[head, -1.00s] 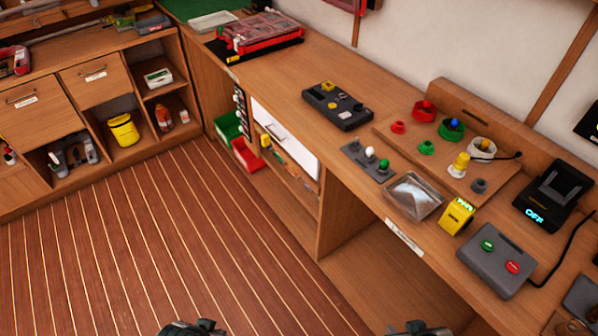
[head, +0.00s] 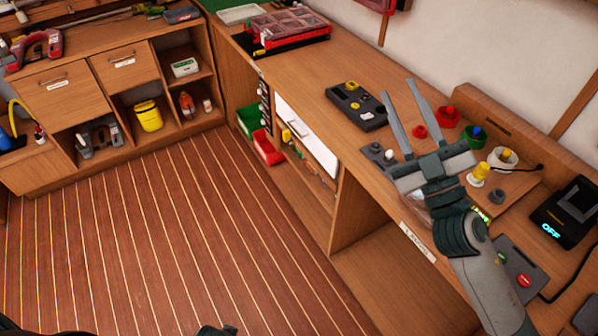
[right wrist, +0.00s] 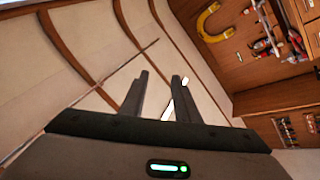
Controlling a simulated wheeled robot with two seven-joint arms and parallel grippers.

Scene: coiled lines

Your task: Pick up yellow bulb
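The yellow bulb (head: 478,173) stands upright on the wooden board at the right of the bench, in front of a white cup (head: 502,158) with a black cable. My right gripper (head: 400,88) is raised over the bench, to the left of the bulb, with its two fingers apart and nothing between them. In the right wrist view the fingers (right wrist: 158,80) are also apart and empty, and the bulb is not in sight. Only a dark bit of what seems my left gripper (head: 215,331) shows at the bottom edge; its fingers cannot be made out.
A red cup (head: 447,116), a green cup (head: 471,138) and a grey holder (head: 496,197) are near the bulb. A dark device (head: 356,105) lies left. My right arm covers much of the clear tray and bulb strip. A button box (head: 520,270) is at the right.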

